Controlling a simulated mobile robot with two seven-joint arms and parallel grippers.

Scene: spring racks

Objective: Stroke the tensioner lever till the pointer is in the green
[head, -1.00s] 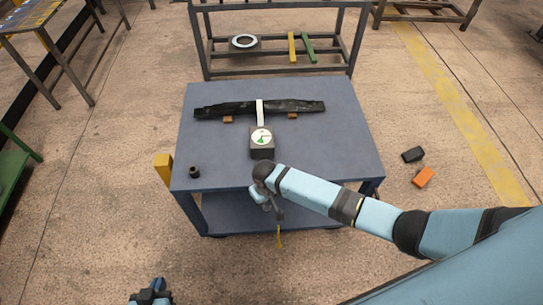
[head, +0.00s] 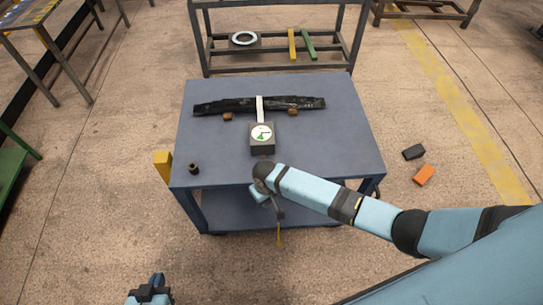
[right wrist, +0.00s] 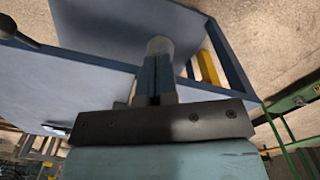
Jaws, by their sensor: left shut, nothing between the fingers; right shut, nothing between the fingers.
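The tensioner (head: 262,138) is a dark box with a white round dial at the middle of the blue table (head: 330,140). The dial has a green patch low on its face; its pointer is too small to read. A white strap (head: 260,108) runs from it over a black leaf spring pack (head: 215,107). The lever cannot be made out in the head view; a dark rod (right wrist: 22,36) at the upper left of the right wrist view may be it. My right gripper (right wrist: 158,60) is shut and empty by the table's front edge. My left gripper (head: 157,284) is shut and empty, low in front of the table.
A small dark cylinder (head: 194,168) stands at the table's front left. A black block (head: 413,153) and an orange block (head: 424,174) lie on the floor to the right. A rack (head: 275,68) stands behind.

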